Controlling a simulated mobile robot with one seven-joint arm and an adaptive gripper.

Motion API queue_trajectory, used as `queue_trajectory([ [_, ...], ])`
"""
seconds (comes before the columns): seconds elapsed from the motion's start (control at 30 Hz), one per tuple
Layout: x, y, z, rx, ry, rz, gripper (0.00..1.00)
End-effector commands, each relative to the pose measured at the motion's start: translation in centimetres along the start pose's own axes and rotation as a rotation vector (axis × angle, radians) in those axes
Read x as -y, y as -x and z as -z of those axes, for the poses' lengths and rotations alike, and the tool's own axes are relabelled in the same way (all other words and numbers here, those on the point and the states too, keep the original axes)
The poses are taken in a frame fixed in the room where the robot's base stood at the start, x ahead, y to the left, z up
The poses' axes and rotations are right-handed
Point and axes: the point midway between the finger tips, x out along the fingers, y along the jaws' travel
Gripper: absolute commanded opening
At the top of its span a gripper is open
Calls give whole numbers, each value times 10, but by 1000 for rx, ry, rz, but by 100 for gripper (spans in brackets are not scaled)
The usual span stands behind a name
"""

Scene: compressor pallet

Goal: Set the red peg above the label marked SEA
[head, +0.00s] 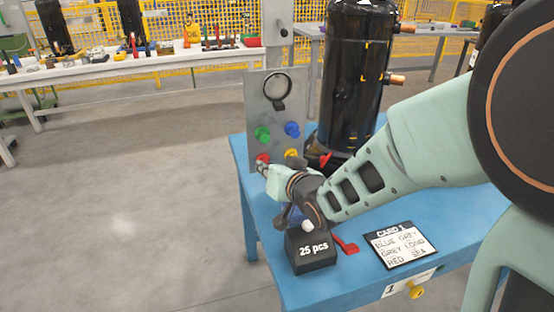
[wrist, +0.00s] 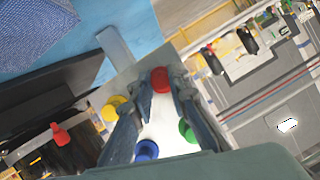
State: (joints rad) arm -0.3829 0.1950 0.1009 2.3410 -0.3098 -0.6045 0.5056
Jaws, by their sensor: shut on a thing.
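The red peg (head: 262,157) is at the lower left of an upright grey panel (head: 258,90). My gripper (head: 265,168) reaches to it, and its fingers close on the red peg (wrist: 160,80) in the wrist view. I cannot tell whether the peg is seated in the panel. A green peg (head: 262,133), a blue peg (head: 292,129) and a yellow peg (head: 291,153) are on the panel around it. A card (head: 401,245) headed CARD 1 lies on the blue table, with handwritten lines, the last starting RED. I cannot read any SEA label on the panel.
A black compressor (head: 350,75) stands behind my arm, right of the panel. A black box marked 25 pcs (head: 310,251) and a red part (head: 345,245) are on the blue table (head: 355,278) below my wrist. Open floor lies to the left.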

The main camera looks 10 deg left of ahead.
Motion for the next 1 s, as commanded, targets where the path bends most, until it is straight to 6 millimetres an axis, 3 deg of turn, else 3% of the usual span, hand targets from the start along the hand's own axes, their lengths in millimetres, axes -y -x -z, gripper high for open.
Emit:
queue_trajectory([
  [0.4, 0, 3, -1, -1, 0, -1, 0],
  [1.0, 0, 30, -12, -1, 0, 0, 0],
])
